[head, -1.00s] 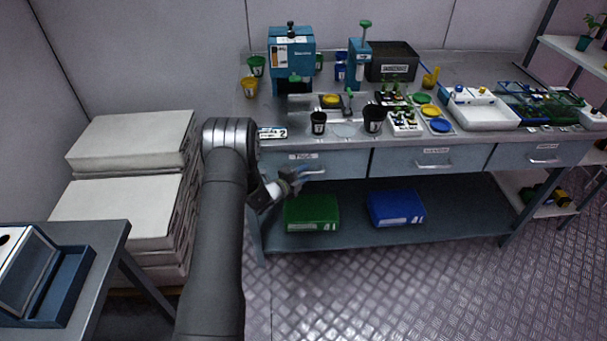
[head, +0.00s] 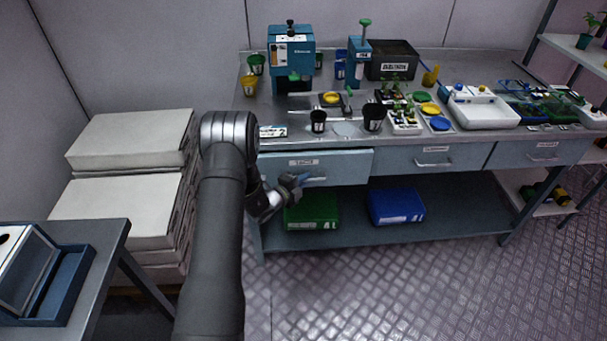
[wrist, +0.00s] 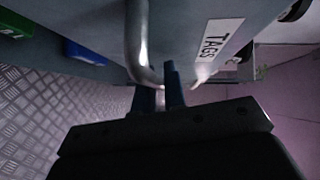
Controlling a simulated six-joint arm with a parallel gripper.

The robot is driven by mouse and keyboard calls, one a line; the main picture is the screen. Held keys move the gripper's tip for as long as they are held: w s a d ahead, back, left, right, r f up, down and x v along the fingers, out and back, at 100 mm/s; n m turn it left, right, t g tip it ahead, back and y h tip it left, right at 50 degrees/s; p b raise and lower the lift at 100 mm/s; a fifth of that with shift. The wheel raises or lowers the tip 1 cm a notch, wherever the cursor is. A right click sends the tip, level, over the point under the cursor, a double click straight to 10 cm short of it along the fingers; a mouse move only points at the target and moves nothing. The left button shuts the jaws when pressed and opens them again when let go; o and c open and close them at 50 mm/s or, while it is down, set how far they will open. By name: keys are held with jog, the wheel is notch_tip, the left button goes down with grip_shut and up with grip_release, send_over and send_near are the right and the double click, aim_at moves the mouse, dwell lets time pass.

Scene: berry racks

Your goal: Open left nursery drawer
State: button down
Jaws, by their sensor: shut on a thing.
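The left drawer (head: 345,165) is in the workbench front, left of the two other drawers. Its front stands slightly forward of the middle drawer, so it is a little open. Its label reads TAGS in the wrist view (wrist: 217,40). My gripper (head: 308,180) is at the drawer's bar handle (wrist: 137,45). In the wrist view its two blue fingers (wrist: 160,90) are shut on the end part of the handle. My wrist and arm hide the left end of the drawer front in the head view.
The middle drawer (head: 420,160) and right drawer (head: 535,154) are shut. A green bin (head: 312,212) and a blue bin (head: 396,207) sit on the shelf below. Small cups, a blue press (head: 291,55) and trays stand on the bench top. The floor in front is clear.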

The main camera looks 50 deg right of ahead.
jog(key=s+a, duration=1.9)
jog(key=shift+s+a, duration=0.25)
jog(key=shift+a, duration=0.05)
jog(key=c, duration=1.5)
grip_release()
jog(key=shift+a, duration=0.1)
jog(key=a+r, duration=0.2)
jog(key=a, duration=1.5)
jog(key=shift+r, duration=0.25)
jog(key=d+f, duration=0.1)
jog(key=d, duration=0.9)
jog(key=shift+d+f, duration=0.15)
jog(key=shift+f, duration=0.1)
